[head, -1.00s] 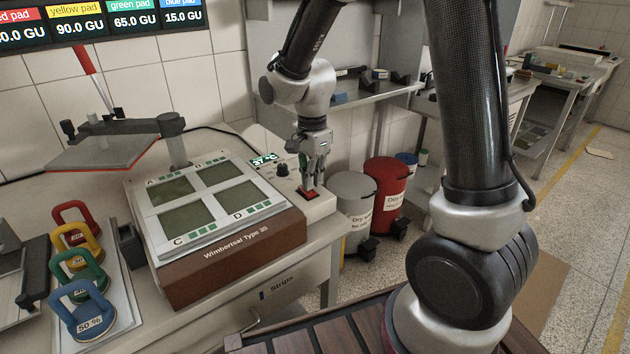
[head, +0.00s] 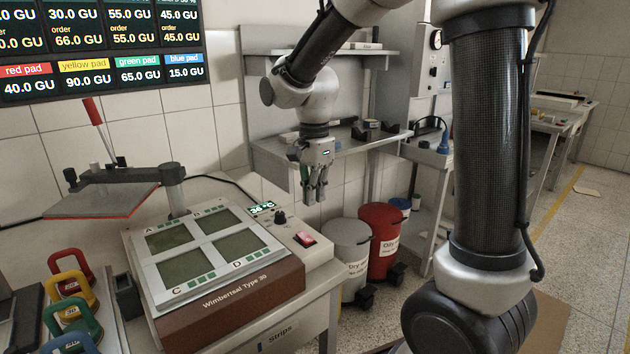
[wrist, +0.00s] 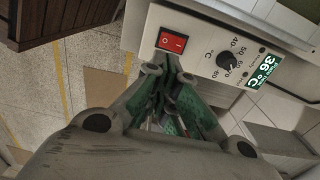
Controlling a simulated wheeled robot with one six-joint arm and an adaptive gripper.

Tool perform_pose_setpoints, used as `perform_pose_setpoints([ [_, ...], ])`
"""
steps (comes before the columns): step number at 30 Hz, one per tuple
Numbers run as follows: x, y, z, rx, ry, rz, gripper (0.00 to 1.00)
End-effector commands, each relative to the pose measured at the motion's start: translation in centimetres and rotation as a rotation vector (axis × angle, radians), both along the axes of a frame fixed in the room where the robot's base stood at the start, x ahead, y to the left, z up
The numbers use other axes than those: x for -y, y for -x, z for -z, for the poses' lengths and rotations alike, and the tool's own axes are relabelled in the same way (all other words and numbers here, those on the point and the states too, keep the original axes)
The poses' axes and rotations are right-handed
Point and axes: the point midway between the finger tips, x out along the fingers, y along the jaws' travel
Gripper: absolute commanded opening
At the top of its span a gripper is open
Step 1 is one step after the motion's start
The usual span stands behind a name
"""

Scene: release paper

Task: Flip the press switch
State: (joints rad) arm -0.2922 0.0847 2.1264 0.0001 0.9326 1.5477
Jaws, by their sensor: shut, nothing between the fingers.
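The press (head: 225,297) is a brown-sided machine with a white top and several greenish plates, on the bench at centre left. Its red rocker switch (head: 304,239) sits on the light side panel at the right and looks lit. In the wrist view the switch (wrist: 172,42) shows "I" and "O" marks just beyond the fingertips. My gripper (head: 314,198) is shut and empty, pointing down above the switch and apart from it. The gripper also shows in the wrist view (wrist: 167,78). The temperature display (wrist: 264,70) reads about 36 °C, next to a black knob (wrist: 228,61).
A lever press head (head: 100,200) stands at the left, with coloured ring-handled weights (head: 70,285) in front. Grey (head: 347,262) and red (head: 381,240) bins stand right of the bench. A shelf (head: 330,150) is behind my gripper.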

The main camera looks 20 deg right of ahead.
Motion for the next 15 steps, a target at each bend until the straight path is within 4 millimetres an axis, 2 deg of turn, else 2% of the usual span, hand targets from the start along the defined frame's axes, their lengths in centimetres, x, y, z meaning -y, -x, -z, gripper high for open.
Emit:
perform_pose_setpoints([
  [3, 0.1, 0.3, -2.1, 0.004, -0.001, 0.000, 0.00],
  [6, 0.2, 0.5, -3.1, 0.002, -0.001, 0.000, 0.00],
  [15, 0.2, 0.7, -4.0, 0.000, 0.000, 0.000, 0.00],
])
